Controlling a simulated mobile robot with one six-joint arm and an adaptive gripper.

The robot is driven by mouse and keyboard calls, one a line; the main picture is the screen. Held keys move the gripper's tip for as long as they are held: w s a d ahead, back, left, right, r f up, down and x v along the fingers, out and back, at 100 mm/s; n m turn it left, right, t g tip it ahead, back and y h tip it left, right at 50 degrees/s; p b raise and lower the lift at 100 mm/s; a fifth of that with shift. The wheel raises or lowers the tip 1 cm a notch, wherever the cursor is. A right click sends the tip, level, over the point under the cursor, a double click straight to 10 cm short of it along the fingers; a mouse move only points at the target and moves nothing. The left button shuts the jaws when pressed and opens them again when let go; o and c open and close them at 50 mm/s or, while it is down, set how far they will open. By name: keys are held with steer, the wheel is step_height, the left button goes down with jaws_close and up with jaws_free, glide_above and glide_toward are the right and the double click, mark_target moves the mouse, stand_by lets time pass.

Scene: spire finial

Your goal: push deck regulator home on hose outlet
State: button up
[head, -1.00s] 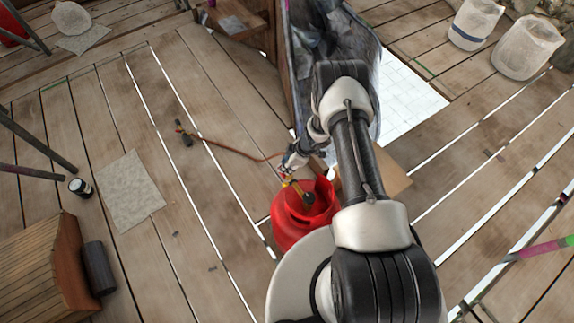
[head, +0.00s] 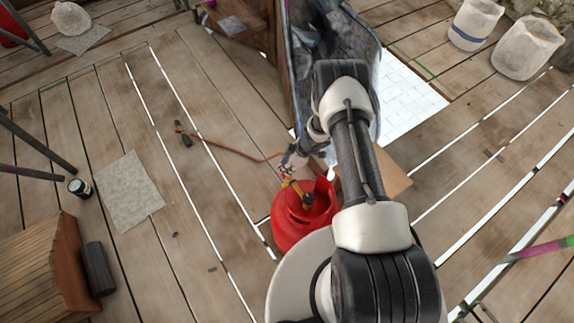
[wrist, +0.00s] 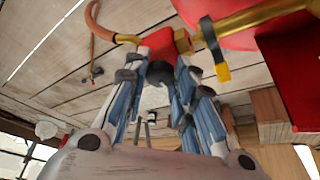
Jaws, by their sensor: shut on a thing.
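The deck regulator (wrist: 157,45) is a small red body with brass fittings, held between the fingertips of my gripper (wrist: 160,72) in the wrist view. An orange hose (wrist: 92,30) joins its left side. A brass pipe (wrist: 250,20), with a dark ring and yellow tab, comes from the red gas cylinder (head: 296,228). The regulator's brass end lies in line with this pipe, touching or very close; I cannot tell how far it is seated. In the head view my gripper (head: 290,164) is shut just beyond the cylinder's top, and the regulator is mostly hidden.
The hose (head: 225,149) runs left across the plank deck to a dark torch-like tool (head: 185,137). A large dark sheet-like object (head: 342,40) stands behind my arm. A flat tan board (head: 393,168) lies right of the cylinder. The planks left of the cylinder are mostly clear.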

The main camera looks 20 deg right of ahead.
steer(key=shift+s+d+p, duration=0.25)
steer(key=shift+s+p, duration=0.05)
steer(key=shift+s, duration=0.35)
stand_by(0.4)
steer(key=o, duration=1.1)
steer(key=v, duration=1.2)
